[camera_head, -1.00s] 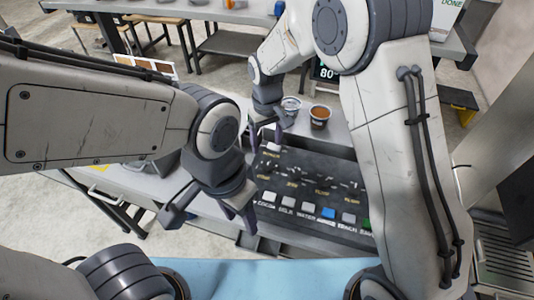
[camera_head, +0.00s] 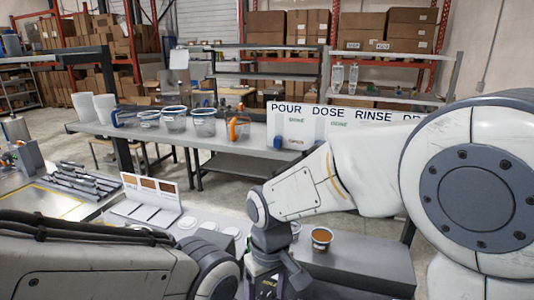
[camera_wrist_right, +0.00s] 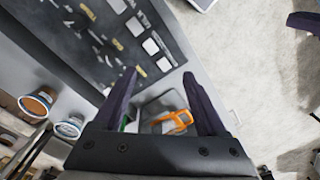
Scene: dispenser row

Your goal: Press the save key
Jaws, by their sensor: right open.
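The dark key panel (camera_wrist_right: 75,45) shows in the right wrist view at upper left, with a row of pale keys (camera_wrist_right: 151,46) along its edge. The gripper also shows at the bottom of the head view (camera_head: 266,284), mostly cut off. Dark fingers at the right edge of the wrist view (camera_wrist_right: 303,22) look like my left gripper's, cut off by the frame.
A brown-filled cup (camera_head: 322,239) stands on the grey counter beside a clear cup (camera_head: 295,228). An orange-handled container (camera_wrist_right: 174,122) shows between my right fingers. A back table (camera_head: 255,134) holds clear containers and a POUR DOSE RINSE board (camera_head: 340,124). Metal tools (camera_head: 80,184) lie at left.

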